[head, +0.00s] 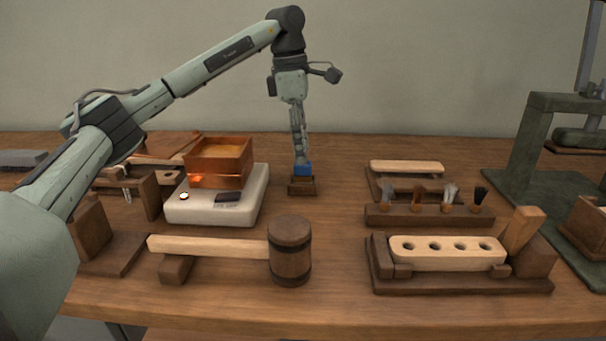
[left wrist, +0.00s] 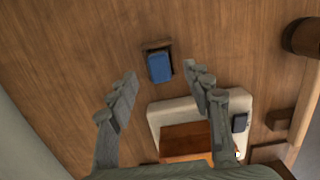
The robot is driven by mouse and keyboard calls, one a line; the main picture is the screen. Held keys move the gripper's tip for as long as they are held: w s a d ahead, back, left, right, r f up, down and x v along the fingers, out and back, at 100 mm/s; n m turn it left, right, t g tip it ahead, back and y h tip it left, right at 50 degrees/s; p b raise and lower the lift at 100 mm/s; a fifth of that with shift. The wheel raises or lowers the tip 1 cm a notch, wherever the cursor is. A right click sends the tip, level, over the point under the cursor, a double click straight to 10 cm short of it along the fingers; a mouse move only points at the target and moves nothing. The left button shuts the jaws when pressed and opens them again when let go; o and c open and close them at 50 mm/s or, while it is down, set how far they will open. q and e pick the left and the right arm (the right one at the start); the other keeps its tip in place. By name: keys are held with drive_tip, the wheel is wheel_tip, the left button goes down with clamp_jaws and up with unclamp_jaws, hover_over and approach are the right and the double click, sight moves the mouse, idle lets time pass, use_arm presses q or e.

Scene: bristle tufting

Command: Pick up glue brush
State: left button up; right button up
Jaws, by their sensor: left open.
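A small blue block-like top, which looks like the handle of the glue brush (head: 303,169), stands in a small dark wooden holder (head: 302,186) near the middle of the table. The bristles are hidden. My left gripper (head: 300,158) points straight down just above or around the blue top; the head view does not show which. In the left wrist view my left gripper (left wrist: 161,80) is open, its fingers wide apart, with the blue top (left wrist: 159,68) between and beyond them, not held. My right gripper is not in view.
A white hot plate (head: 210,209) with a copper glue pot (head: 219,163) stands left of the holder. A wooden mallet (head: 290,250) lies in front. A brush rack (head: 425,214) with several tufts and a drilled brush block (head: 447,251) stand right. Bare table surrounds the holder's right side.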

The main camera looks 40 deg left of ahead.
sight(302, 166)
use_arm(q)
wheel_tip(302, 166, down, 5)
drive_tip(key=shift+w+d+r, duration=0.1)
clamp_jaws()
idle(0.4)
